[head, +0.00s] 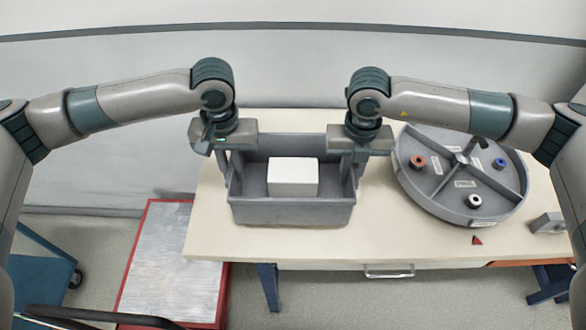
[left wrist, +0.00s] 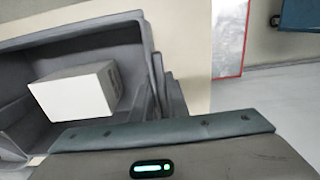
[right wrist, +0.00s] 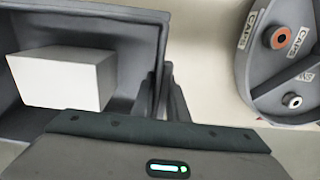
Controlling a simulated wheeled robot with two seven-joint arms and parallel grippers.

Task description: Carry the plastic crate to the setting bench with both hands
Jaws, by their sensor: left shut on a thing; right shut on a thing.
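The grey plastic crate (head: 290,212) is at the left part of the bench (head: 375,235), upright, with a white box (head: 292,177) inside it. The crate also shows in the left wrist view (left wrist: 75,38) and the right wrist view (right wrist: 90,12). My left gripper (head: 229,180) is shut on the crate's left wall. My right gripper (head: 354,175) is shut on its right wall. The fingertips are partly hidden by the walls and gripper bodies. I cannot tell whether the crate touches the bench top or hangs just above it.
A round grey divided tray (head: 425,197) with several small ringed parts stands on the bench to the right. A small grey block (head: 547,223) lies at the bench's right. A red-edged metal platform (head: 165,265) and a blue cart (head: 45,270) stand at the lower left.

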